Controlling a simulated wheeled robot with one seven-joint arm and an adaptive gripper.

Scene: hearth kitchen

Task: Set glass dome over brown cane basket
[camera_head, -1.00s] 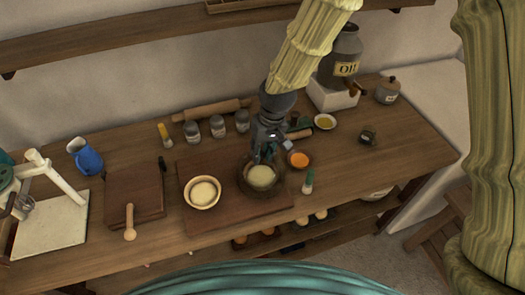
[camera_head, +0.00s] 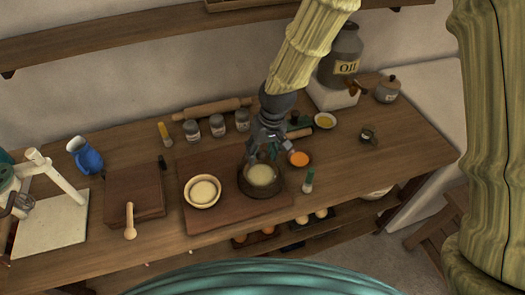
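The brown cane basket (camera_head: 262,193) stands on the reddish-brown board, right of its middle, with pale dough inside. A tan basket (camera_head: 202,204), also with pale dough, stands to its left on the same board. My gripper (camera_head: 268,154) is just above and behind the brown basket, pointing down with its fingers spread apart. I see nothing solid between the fingers. The glass dome is too clear and small to make out for sure; I cannot tell whether it covers the brown basket.
A small glass jar (camera_head: 368,134) stands farther right.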

